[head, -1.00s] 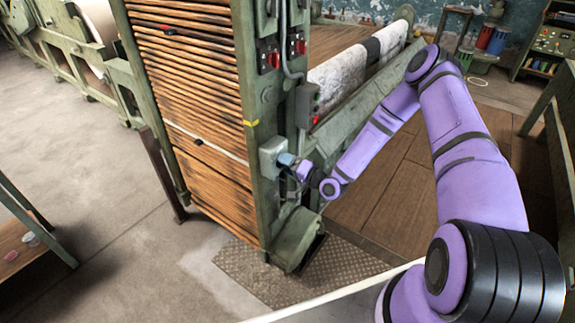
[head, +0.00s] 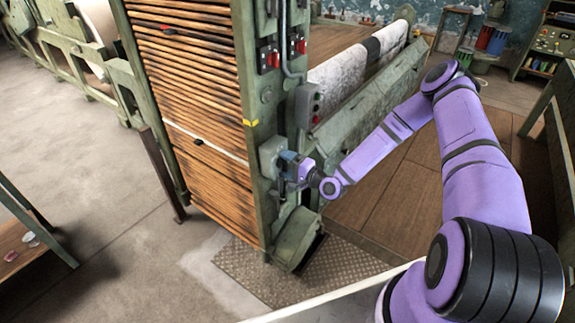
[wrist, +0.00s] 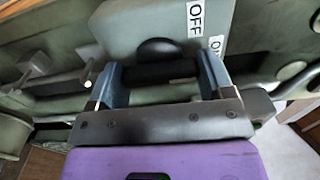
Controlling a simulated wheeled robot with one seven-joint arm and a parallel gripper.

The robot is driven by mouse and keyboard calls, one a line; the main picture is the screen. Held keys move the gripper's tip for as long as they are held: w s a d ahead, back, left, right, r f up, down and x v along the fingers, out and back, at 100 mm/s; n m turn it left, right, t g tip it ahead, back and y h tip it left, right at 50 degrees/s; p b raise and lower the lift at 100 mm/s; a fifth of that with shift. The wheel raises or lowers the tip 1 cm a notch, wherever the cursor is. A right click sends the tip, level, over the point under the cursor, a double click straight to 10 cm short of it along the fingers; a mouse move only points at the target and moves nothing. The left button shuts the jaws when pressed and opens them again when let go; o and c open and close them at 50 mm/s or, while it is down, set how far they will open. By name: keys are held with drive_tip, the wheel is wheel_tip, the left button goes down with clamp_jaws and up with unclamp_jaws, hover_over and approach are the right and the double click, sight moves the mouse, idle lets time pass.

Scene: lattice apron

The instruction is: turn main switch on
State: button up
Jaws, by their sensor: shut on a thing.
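The main switch is a grey box (head: 268,152) on the green machine post, beside the slatted panel. In the wrist view its grey-green face (wrist: 140,22) carries an OFF label (wrist: 197,18) and part of a second label (wrist: 217,44) that I cannot read. A dark rounded hub (wrist: 163,48) sticks out of the face. My gripper (head: 284,160) is at the front of the box. In the wrist view its two blue-grey fingers (wrist: 158,76) are shut on the dark switch handle (wrist: 160,70). The handle's exact angle is hard to tell.
A button box (head: 309,104) and red switches (head: 270,57) sit higher on the machine. A green housing (head: 298,238) is below the switch, above a metal floor plate (head: 300,272). A roll of pale material (head: 345,72) lies behind. Wooden floor (head: 385,190) is open to the right.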

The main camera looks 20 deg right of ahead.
drive_tip(key=o, duration=0.9)
drive_tip(key=shift+d, duration=0.1)
drive_tip(key=v, duration=1)
drive_tip(key=shift+s+d, duration=0.15)
drive_tip(key=shift+s, duration=0.2)
